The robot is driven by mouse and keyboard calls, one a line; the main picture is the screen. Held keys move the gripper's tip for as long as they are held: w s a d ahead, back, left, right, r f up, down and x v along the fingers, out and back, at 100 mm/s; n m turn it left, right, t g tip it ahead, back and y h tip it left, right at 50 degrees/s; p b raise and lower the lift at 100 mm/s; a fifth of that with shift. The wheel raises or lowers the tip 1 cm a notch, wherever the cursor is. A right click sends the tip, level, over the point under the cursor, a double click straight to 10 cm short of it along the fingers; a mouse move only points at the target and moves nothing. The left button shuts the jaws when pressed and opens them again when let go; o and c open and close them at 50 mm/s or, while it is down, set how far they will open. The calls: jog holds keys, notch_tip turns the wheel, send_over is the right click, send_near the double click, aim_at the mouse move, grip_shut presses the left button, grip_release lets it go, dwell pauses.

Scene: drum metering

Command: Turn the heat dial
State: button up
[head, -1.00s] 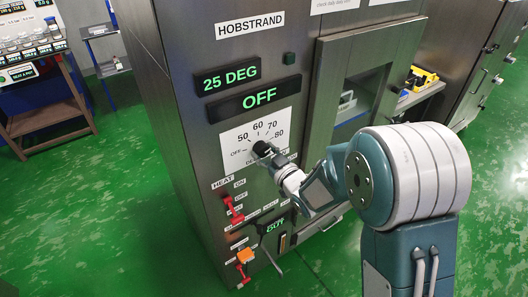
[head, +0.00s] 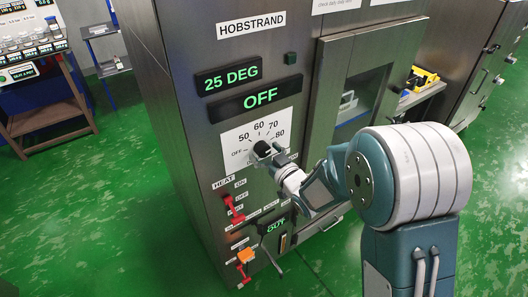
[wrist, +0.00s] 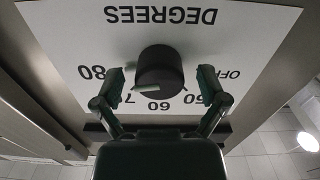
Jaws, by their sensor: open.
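The heat dial is a round black knob (wrist: 160,68) on a white scale plate (wrist: 70,30) marked OFF, 50, 60, 70, 80 and DEGREES. In the wrist view the plate is upside down, and a pale pointer mark on the knob slants toward the 70. My gripper (wrist: 162,78) is open, with one finger on each side of the knob and visible gaps between. In the head view the knob (head: 263,149) shows at the tip of my gripper (head: 276,156), which hides part of the plate's lower right.
Displays above the dial read 25 DEG (head: 231,79) and OFF (head: 261,96). Below are red-handled switches (head: 234,209), an orange part (head: 246,256) and a dark lever (head: 273,235). A windowed door (head: 362,97) stands close to the right of the dial.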

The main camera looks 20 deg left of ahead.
jog(key=v, duration=1.2)
jog(key=shift+a, duration=0.1)
jog(key=d+r+m+h, duration=0.35)
jog(key=d+h, duration=0.25)
jog(key=d, duration=0.2)
jog(key=d+r+m+h, duration=0.3)
jog(key=d+r+h, duration=0.15)
jog(key=d, duration=0.35)
jog(key=s+d+r+m+g+h, duration=0.1)
jog(key=s+d+m+g, duration=0.1)
jog(key=s, duration=0.7)
jog(key=s+d+r+m+g+h, duration=0.1)
jog(key=s+d+g, duration=0.3)
jog(key=s, duration=0.6)
jog(key=shift+s+d+r+m+h, duration=0.3)
jog(key=shift+d+r+m+h, duration=0.05)
jog(key=shift+m+h, duration=0.3)
